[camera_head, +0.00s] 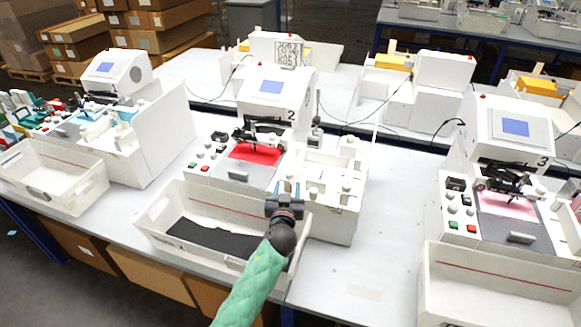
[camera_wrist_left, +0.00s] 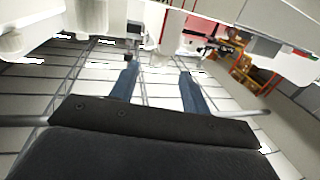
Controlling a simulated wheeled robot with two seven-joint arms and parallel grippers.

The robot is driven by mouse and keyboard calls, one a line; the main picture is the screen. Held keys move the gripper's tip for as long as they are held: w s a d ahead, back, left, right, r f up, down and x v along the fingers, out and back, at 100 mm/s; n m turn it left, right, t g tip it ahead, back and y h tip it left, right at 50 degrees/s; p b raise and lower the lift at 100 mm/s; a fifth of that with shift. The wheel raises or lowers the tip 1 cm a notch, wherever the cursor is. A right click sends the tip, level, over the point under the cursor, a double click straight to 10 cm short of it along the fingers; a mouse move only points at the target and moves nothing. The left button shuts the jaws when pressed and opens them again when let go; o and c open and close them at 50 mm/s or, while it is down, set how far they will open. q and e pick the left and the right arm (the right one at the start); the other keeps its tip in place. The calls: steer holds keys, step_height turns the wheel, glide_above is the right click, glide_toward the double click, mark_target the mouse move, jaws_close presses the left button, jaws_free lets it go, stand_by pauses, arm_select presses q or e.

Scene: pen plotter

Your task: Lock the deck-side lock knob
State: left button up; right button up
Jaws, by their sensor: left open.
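The middle plotter, marked 2 (camera_head: 277,95), has a deck with a red sheet (camera_head: 255,154) on it. White knobs stand on its right side block, one (camera_head: 313,192) just right of my left gripper and another (camera_head: 346,186) farther right. I cannot tell which is the deck-side lock knob or how it is turned. My left gripper (camera_head: 289,188) is open at the deck's front right edge, above the tray's back right corner. In the left wrist view its blue fingers (camera_wrist_left: 158,70) are apart with nothing clearly between them. White knob-like parts (camera_wrist_left: 95,16) hang above left.
A white tray (camera_head: 160,207) holding a black sheet stands in front of the middle plotter, under my left forearm. Plotter 3 (camera_head: 512,135) stands at right, another machine (camera_head: 115,70) at left. Bare table (camera_head: 385,220) lies between plotters 2 and 3.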

mark_target(289, 176)
arm_select(q)
steer(key=shift+w+r, duration=0.3)
steer(key=shift+w, duration=0.05)
steer(key=shift+w+d+r+p, duration=0.1)
steer(key=shift+w+r+p, duration=0.3)
steer(key=shift+w+p, duration=0.5)
steer(key=w+p, duration=0.1)
steer(key=w, duration=0.1)
steer(key=w+f, duration=0.1)
steer(key=w, duration=0.1)
steer(key=shift+d+p, duration=0.15)
steer(key=shift+p, duration=0.25)
steer(key=shift+r, duration=0.15)
arm_select(e)
steer(key=r, duration=0.1)
steer(key=s+r, duration=0.1)
steer(key=r, duration=0.1)
steer(key=shift+s+r, duration=0.35)
arm_select(q)
steer(key=shift+w, duration=0.1)
arm_select(e)
steer(key=shift+s, duration=0.1)
arm_select(q)
steer(key=c, duration=1)
arm_select(e)
steer(key=shift+w, duration=0.2)
